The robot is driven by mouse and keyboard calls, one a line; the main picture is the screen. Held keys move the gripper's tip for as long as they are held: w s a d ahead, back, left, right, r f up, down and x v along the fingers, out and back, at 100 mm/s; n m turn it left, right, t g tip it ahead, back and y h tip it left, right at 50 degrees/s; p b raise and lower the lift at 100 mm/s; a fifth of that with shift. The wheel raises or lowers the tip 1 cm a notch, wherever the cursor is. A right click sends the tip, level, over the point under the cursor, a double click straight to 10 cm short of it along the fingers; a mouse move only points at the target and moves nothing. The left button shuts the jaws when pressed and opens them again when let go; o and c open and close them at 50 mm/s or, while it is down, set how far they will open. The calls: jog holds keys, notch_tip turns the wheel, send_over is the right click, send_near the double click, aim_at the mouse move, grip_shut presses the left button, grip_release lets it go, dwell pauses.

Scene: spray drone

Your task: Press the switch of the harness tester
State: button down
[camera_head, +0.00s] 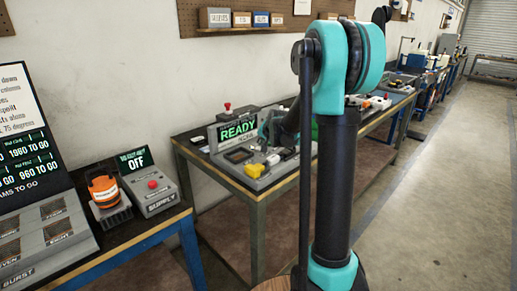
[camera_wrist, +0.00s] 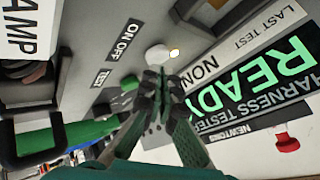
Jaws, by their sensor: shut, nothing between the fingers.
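The harness tester (camera_head: 238,131) stands on a workbench in the head view, its display lit green with READY. In the wrist view its sign (camera_wrist: 262,82) appears rotated, with a panel labelled ON OFF and TEST. A white rounded part (camera_wrist: 157,54) with a small lit yellow spot is just beyond my fingertips. I cannot tell which of these is the switch. My gripper (camera_wrist: 157,78) is shut and empty, close to the white part; contact cannot be told. In the head view my arm partly hides the tester.
A red knob (camera_wrist: 287,142) projects near the sign. A dark clamp bracket (camera_wrist: 28,138) and green object (camera_wrist: 75,136) are at left. In the head view, a yellow part (camera_head: 256,170) is at the tester's front, and a supply box (camera_head: 150,191) reading OFF stands on the nearer bench.

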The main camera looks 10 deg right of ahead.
notch_tip(320, 180, up, 6)
dwell(0.6)
